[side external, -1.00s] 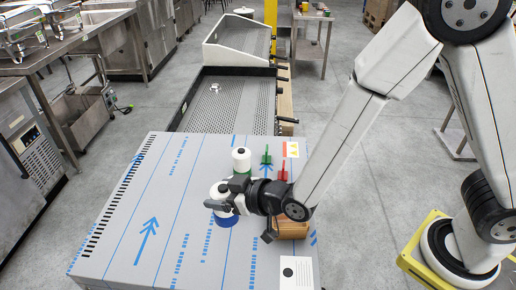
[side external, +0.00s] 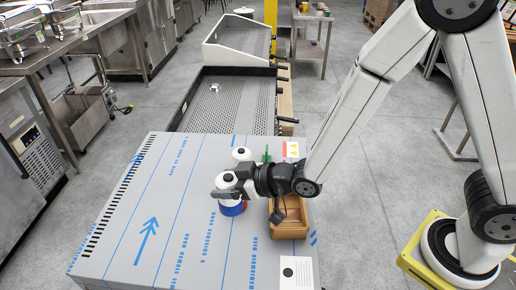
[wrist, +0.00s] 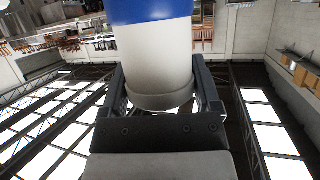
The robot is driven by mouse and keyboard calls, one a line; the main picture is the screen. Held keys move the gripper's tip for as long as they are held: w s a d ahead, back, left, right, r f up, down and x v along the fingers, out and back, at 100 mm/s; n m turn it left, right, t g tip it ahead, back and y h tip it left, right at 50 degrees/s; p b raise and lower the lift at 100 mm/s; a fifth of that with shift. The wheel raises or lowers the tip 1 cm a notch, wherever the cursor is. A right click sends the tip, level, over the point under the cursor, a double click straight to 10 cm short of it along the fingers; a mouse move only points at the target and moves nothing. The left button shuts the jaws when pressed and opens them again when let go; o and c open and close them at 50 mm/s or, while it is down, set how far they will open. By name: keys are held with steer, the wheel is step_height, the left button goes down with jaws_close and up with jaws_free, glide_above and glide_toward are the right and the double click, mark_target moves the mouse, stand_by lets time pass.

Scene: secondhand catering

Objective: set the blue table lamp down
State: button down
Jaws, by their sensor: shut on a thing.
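The blue table lamp, white above with a blue base (side external: 232,210), is in the side external view over the grey steel worktop (side external: 130,240). My gripper (side external: 222,192) is shut on its white upper part, reaching in from the right. In the wrist view the lamp (wrist: 152,55) fills the upper middle, its white body between both fingers (wrist: 160,92) and its blue band at the top edge. It looks about upright. I cannot tell whether its base touches the worktop.
An open wooden box (side external: 290,230) lies right of my gripper. The worktop's left and front are mostly clear.

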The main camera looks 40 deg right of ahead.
steer(key=shift+w+d+n+g+y, duration=0.1)
steer(key=shift+d+n+g+y, duration=0.3)
steer(key=shift+d+n+y, duration=0.65)
steer(key=s+d+f+n+g+y, duration=0.1)
steer(key=s+d+n+g+y, duration=0.2)
steer(key=s+d+n+g, duration=0.2)
steer(key=s+d, duration=0.3)
steer(key=d, duration=0.1)
steer(key=shift+d+f+g+y, duration=0.25)
steer(key=shift+g+y, duration=0.1)
steer(key=shift+g, duration=0.05)
steer(key=shift+n, duration=0.25)
steer(key=shift+f, duration=2)
steer(key=shift+f, duration=2)
